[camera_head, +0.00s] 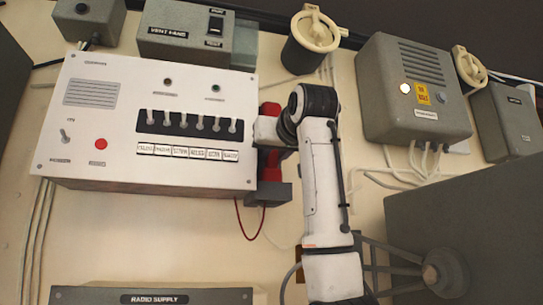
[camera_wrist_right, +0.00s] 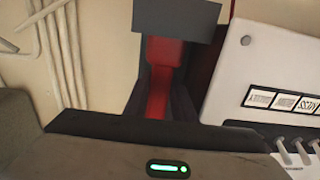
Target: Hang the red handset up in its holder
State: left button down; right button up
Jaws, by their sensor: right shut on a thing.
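The red handset (camera_head: 270,160) stands roughly upright beside the right side of the white switch panel. My right gripper (camera_head: 268,131) is shut on its middle; the handset also shows between the dark fingers in the right wrist view (camera_wrist_right: 160,90). The grey holder (camera_head: 280,194) is at the handset's lower end, and it shows as a dark block at the top of the wrist view (camera_wrist_right: 178,15). The holder hides that end, so I cannot tell whether the handset is seated in it or only in front of it. My left gripper is not in view.
The white switch panel (camera_head: 100,125) stands close to the left of my right gripper. A dark red cord (camera_head: 240,222) hangs below it. A grey box with lamps (camera_head: 412,90) and pale cables (camera_head: 395,180) are to the right. A radio supply box (camera_head: 220,297) is below.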

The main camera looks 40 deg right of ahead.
jog(key=shift+f+b, duration=0.75)
jog(key=shift+f, duration=0.2)
dwell(1.8)
jog(key=o, duration=1.1)
jog(key=shift+c, duration=0.2)
jog(key=shift+f, duration=0.1)
jog(key=b+v, duration=0.3)
jog(key=v, duration=0.7)
jog(key=shift+s, duration=0.25)
